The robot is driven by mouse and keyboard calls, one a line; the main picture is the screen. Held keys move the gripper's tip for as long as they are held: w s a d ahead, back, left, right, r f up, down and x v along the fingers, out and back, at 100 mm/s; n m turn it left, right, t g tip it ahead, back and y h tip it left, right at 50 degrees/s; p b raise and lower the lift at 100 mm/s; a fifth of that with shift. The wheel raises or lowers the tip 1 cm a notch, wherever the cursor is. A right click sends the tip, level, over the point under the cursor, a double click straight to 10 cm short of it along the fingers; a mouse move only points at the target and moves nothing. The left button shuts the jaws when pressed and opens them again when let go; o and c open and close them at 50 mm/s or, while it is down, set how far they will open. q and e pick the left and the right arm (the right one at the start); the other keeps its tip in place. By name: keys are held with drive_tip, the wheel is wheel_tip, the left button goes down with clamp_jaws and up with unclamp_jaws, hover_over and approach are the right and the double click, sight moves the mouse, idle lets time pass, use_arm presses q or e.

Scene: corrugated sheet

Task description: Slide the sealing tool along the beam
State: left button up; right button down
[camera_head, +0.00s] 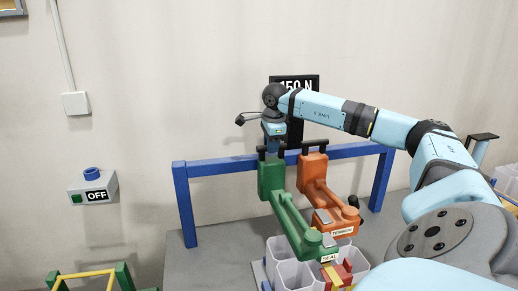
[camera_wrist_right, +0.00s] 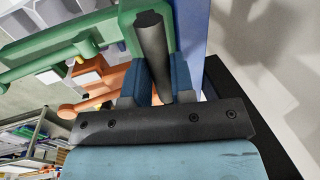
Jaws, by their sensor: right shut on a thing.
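My right gripper (camera_head: 272,148) comes down over the top of the green tool. In the right wrist view its blue-grey fingers (camera_wrist_right: 162,78) are shut around the black handle (camera_wrist_right: 153,55) of the green tool (camera_wrist_right: 70,54). The blue beam runs just beside the handle there. The gripper hides part of the tool's top in the head view. My left gripper is in neither view.
An orange tool (camera_head: 315,182), labelled TENSION, hangs right beside the green one. Clear bins (camera_head: 290,274) stand below on the grey table (camera_head: 215,262). A 150 N display (camera_head: 306,84) is behind my right wrist. The beam left of the green tool is clear. An OFF box (camera_head: 92,188) is on the wall.

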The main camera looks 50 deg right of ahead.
drive_tip(key=shift+d, duration=0.15)
drive_tip(key=c, duration=1.4)
unclamp_jaws()
drive_tip(key=o, duration=0.4)
drive_tip(key=shift+s, duration=0.15)
drive_tip(key=shift+o, duration=0.2)
drive_tip(key=shift+s+d, duration=0.1)
drive_tip(key=shift+r, duration=0.5)
wheel_tip(320, 180, up, 13)
drive_tip(key=s+a, duration=0.1)
drive_tip(key=s, duration=0.1)
drive_tip(key=shift+a+f+p, duration=0.2)
drive_tip(key=shift+a+p, duration=0.1)
drive_tip(key=shift+a, duration=0.05)
